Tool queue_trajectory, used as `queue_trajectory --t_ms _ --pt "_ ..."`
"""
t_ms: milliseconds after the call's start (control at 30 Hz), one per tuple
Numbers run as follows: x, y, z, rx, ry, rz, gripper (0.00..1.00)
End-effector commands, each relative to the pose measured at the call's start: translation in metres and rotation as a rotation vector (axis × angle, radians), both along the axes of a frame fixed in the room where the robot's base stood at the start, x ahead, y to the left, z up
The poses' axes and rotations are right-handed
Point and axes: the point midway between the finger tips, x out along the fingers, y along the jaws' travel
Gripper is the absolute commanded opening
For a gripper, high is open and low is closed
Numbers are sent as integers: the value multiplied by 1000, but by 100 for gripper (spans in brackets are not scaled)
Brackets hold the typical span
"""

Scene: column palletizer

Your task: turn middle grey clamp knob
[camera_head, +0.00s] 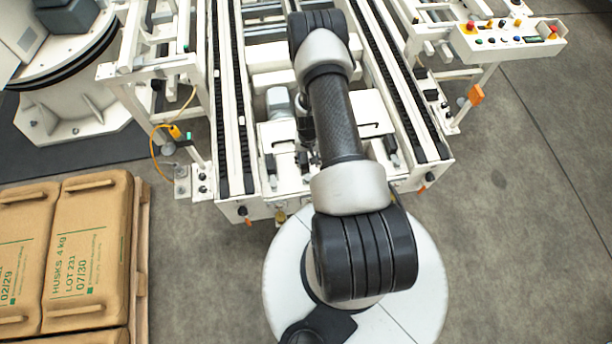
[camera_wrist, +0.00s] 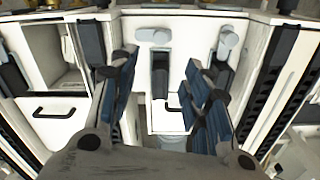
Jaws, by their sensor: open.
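Two light grey knobs show on the white panel near the top of the wrist view: a left grey knob (camera_wrist: 153,36) and a right grey knob (camera_wrist: 229,39). I cannot tell for certain which one is the middle knob. My gripper (camera_wrist: 160,62) is open, its blue-and-black fingers apart on either side of the panel's centre. In the head view my arm covers most of the gripper and the knobs cannot be made out.
A white conveyor frame (camera_head: 245,209) with dark chain tracks surrounds the work area. A control box with coloured buttons (camera_head: 510,38) stands at right. Stacked brown sacks (camera_head: 88,250) lie at lower left. A black handle (camera_wrist: 53,113) juts from the panel at left. Floor at right is clear.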

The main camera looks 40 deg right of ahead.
Motion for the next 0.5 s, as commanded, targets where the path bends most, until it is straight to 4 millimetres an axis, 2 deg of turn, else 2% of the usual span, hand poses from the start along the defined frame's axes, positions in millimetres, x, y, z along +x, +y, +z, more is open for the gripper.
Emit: queue_trajectory --t_ms 33,100,500 --pt "-1 1 -14 1 3 1 44" --pt "-1 1 -30 2 4 1 44" --pt "-1 1 -115 1 2 1 44"
